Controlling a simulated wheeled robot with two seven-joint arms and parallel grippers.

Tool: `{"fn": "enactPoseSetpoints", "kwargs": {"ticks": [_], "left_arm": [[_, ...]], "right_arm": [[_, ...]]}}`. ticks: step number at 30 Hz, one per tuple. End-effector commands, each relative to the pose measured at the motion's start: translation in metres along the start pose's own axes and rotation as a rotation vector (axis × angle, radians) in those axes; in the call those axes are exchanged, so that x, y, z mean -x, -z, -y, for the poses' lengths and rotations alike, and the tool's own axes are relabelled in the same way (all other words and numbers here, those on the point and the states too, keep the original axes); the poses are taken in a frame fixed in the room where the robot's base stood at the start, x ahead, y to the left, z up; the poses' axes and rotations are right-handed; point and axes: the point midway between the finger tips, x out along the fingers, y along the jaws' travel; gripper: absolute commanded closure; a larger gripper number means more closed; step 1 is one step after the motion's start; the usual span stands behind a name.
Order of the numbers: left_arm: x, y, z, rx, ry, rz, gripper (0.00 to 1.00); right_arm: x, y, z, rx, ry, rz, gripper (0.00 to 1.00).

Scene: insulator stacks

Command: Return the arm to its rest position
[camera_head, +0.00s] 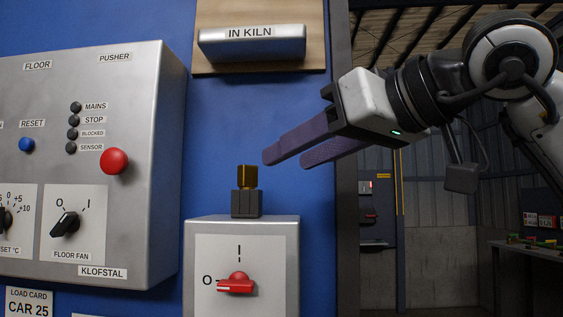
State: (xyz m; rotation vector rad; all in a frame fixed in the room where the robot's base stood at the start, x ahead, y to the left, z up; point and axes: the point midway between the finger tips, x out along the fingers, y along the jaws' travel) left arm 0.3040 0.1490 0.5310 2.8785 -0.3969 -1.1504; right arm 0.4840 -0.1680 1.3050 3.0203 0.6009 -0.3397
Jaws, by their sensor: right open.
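My right gripper (284,160) comes in from the right at the upper middle of the head view. Its two long purple fingers point left and are a little apart, with nothing between them. They appear in front of the blue panel, above and to the right of a small dark block with a brass top (247,177). That block stands on a grey switch box (293,250). The box carries a red rotary switch (238,284), its handle lying toward O. My left gripper is out of view.
A grey control box (135,190) with a red button (114,161) and a black floor fan switch (66,224) is at the left. An IN KILN plate (252,45) is above. At the right, a table (510,247) stands farther back in the hall.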

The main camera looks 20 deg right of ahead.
Motion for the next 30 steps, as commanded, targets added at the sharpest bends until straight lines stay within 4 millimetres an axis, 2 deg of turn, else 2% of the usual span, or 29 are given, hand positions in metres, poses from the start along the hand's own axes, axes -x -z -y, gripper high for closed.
{"fn": "enactPoseSetpoints", "kwargs": {"ticks": [4,19,22,27,30], "left_arm": [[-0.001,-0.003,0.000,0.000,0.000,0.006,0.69],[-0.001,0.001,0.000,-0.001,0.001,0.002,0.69],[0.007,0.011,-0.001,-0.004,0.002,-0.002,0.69],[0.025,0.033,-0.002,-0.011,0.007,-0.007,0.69],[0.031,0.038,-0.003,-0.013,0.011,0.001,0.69]], "right_arm": [[0.005,0.000,0.000,-0.001,-0.001,0.001,0.55],[0.005,0.001,0.000,0.000,0.000,0.000,0.55],[0.008,0.013,0.000,0.000,0.000,0.000,0.55],[0.015,0.043,0.000,0.000,0.000,0.001,0.55],[0.018,0.058,0.000,0.000,0.000,0.001,0.55]]}}
